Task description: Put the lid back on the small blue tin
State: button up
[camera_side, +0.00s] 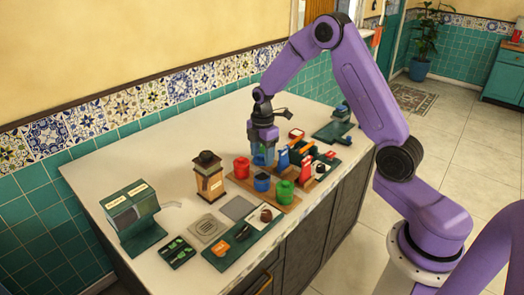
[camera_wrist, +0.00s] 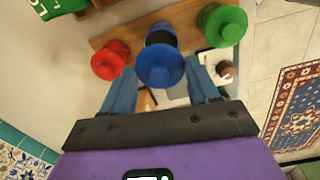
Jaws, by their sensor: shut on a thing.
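The small blue tin (camera_side: 262,182) stands on a wooden board between a red tin (camera_side: 241,168) and a green tin (camera_side: 284,192). In the wrist view the blue tin (camera_wrist: 160,30) shows a dark open mouth, partly covered by the lid. My gripper (camera_side: 263,160) is above and behind the tins, pointing down. In the wrist view its two blue fingers are shut on a round blue lid with a knob (camera_wrist: 161,65). The lid appears nearer the camera than the tin. Whether they touch cannot be told. The lid is hard to make out in the side view.
The red tin (camera_wrist: 110,60) and green tin (camera_wrist: 222,25) flank the blue tin closely on the wooden board (camera_wrist: 125,33). A glass-sided canister (camera_side: 210,178) stands left of the board, and a green two-box dispenser (camera_side: 131,212) farther left. Blue and red packets (camera_side: 283,160) stand right of the gripper.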

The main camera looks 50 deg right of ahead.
jog(key=shift+f, duration=2.25)
jog(key=shift+f, duration=0.15)
dwell(0.5)
jog(key=o, duration=1.3)
jog(key=shift+r, duration=3.5)
